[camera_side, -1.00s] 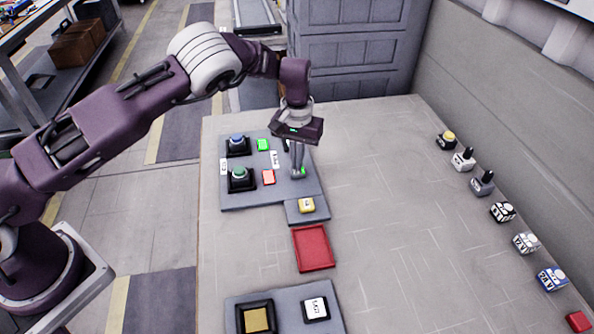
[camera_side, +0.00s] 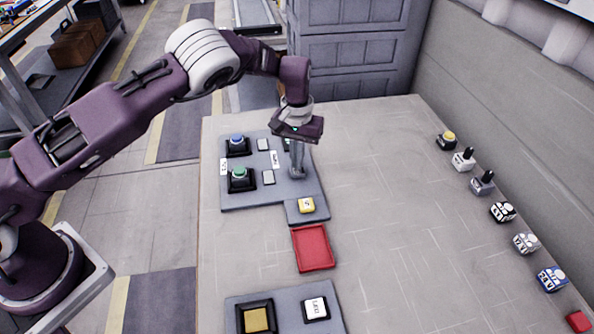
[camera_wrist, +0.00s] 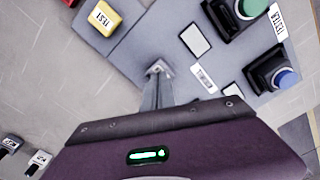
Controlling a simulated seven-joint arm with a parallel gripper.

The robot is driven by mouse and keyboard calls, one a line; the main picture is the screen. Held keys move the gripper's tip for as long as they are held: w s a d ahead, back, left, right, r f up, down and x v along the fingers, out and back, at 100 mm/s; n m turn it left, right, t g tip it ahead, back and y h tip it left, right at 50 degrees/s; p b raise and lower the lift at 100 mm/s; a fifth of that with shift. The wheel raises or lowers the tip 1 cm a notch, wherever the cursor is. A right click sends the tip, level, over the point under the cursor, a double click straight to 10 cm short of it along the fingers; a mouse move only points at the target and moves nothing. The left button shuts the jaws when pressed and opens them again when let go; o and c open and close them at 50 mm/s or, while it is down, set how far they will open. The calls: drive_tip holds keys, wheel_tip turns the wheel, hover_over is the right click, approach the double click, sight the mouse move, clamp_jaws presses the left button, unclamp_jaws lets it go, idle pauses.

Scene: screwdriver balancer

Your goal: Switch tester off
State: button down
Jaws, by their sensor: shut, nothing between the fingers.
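The tester is a grey panel (camera_side: 240,200) at the back left of the table. It carries a blue button (camera_side: 237,140) and a green button (camera_side: 239,173) in black housings. Beside them are two small indicator squares (camera_side: 268,177), both pale grey and unlit; they also show in the wrist view (camera_wrist: 196,40). My gripper (camera_side: 297,176) is shut and empty, pointing down with its fingertips at the panel's right part. In the wrist view its fingertips (camera_wrist: 157,70) cover whatever lies right under them. I cannot tell whether they touch.
A yellow labelled block (camera_side: 306,205) sits on the panel's lower tab. A red tray (camera_side: 313,248) lies in front, then another grey panel (camera_side: 284,290) with a gold square and a white block. Several small blocks line the right edge. The table's middle is clear.

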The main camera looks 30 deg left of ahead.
drive_tip(key=shift+r, duration=2.9)
wheel_tip(320, 180, up, 6)
